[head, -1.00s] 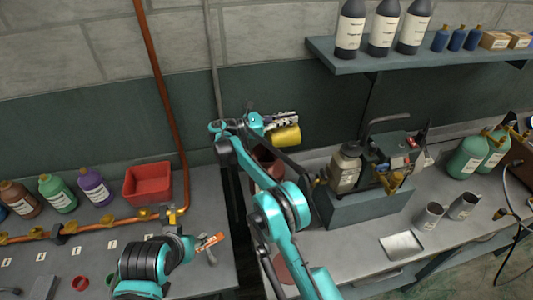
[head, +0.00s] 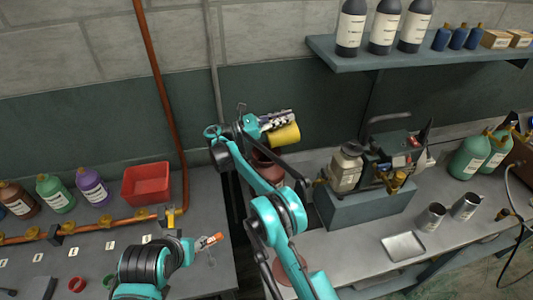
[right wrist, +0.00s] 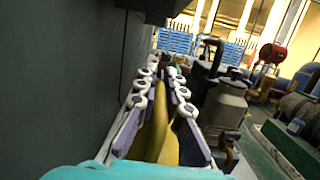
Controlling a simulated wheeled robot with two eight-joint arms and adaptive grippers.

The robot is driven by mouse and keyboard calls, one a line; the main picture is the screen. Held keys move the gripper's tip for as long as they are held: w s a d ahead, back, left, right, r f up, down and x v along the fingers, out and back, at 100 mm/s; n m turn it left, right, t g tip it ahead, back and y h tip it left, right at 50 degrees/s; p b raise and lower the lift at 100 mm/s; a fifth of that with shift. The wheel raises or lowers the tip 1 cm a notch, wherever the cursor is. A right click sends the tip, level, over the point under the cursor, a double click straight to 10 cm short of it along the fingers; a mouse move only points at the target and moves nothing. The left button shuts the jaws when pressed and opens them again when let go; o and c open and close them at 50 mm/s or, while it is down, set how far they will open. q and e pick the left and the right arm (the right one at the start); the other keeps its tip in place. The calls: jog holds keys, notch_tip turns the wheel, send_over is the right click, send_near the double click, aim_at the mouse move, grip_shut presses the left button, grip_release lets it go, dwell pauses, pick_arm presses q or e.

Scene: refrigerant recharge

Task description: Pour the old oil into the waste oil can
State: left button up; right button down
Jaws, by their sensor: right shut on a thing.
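My right gripper (head: 270,122) is shut on a yellow container (head: 285,136), high beside the dark green wall panel. The container is tilted nearly onto its side; its mouth and any oil are not clear. In the right wrist view the fingers (right wrist: 158,105) close along both sides of the yellow container (right wrist: 160,138). A reddish-brown can (head: 270,168), perhaps the waste oil can, stands below the container in the gap between the benches, partly hidden by my right arm. My left gripper (head: 203,244) is over the left bench, with a small orange piece at its tip; its fingers are unclear.
The right bench holds a machine with a beige jar (head: 346,168), two metal cups (head: 430,217) and a metal tray (head: 403,246). The left bench holds a red bin (head: 147,183), several bottles and a copper pipe (head: 110,222). A bottle shelf (head: 400,58) overhangs the right bench.

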jog(key=shift+s+a+r+h+b, duration=0.2)
jog(key=shift+a+r+h+b, duration=0.05)
jog(key=shift+a+h+b, duration=0.5)
dwell(0.3)
dwell(1.2)
jog(key=shift+w+d+r+y+p, duration=0.15)
jog(key=shift+d+r+y+p, duration=0.1)
jog(key=shift+d+y+p, duration=0.6)
jog(key=shift+w+d+f+y+p, duration=0.15)
jog(key=shift+d+f+y+p, duration=0.35)
jog(key=shift+d+f+p, duration=0.25)
jog(key=shift+w+f, duration=0.1)
jog(key=w+d+f+g+y+p, duration=0.1)
jog(key=d+f+g+y+p, duration=0.1)
jog(key=d+f+y, duration=0.4)
jog(key=w+d+f+g+y+p, duration=0.2)
jog(key=d+f+y, duration=0.5)
jog(key=f+y, duration=0.5)
jog(key=shift+w+f+g+p, duration=0.15)
jog(key=shift+f+g+p, duration=0.15)
jog(key=shift+f+p, duration=0.3)
